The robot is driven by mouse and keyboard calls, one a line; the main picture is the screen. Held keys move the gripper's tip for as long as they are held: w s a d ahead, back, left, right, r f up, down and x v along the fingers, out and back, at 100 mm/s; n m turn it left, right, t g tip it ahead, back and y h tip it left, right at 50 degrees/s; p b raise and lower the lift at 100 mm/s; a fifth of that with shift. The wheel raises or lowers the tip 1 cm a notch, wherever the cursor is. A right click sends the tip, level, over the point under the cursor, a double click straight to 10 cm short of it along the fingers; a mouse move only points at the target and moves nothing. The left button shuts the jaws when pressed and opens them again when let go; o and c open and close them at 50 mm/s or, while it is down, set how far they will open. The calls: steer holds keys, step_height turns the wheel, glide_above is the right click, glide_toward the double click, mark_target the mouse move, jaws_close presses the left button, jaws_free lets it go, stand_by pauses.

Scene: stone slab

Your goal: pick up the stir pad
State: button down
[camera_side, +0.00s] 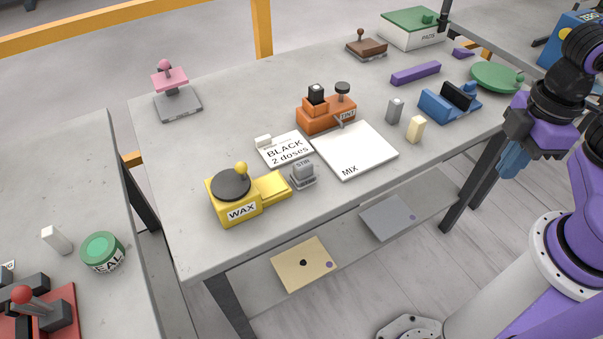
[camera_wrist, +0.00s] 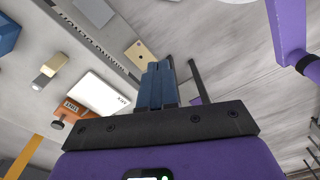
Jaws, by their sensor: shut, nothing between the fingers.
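The stir pad (camera_side: 303,174) is a small grey block on a grey base with a label reading STIR. It stands on the stone slab (camera_side: 230,120) between the yellow WAX box and the white MIX plate in the side view. My gripper (camera_side: 513,162) is at the right, beyond the slab's right front edge and far from the stir pad. Its blue fingers are shut together and empty; they also show in the wrist view (camera_wrist: 157,82). I cannot make out the stir pad in the wrist view.
The yellow WAX box (camera_side: 236,196), BLACK card (camera_side: 286,149) and white MIX plate (camera_side: 356,150) surround the stir pad. An orange TINT unit (camera_side: 327,112) stands behind. Grey (camera_side: 395,110) and cream (camera_side: 416,129) blocks and a blue holder (camera_side: 449,103) stand to the right.

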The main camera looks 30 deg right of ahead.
steer(key=c, duration=0.8)
jaws_free()
steer(key=shift+o, duration=0.2)
steer(key=m, duration=1.3)
glide_above(303, 163)
steer(key=f, duration=0.2)
step_height(303, 163, down, 16)
steer(key=shift+f, duration=0.1)
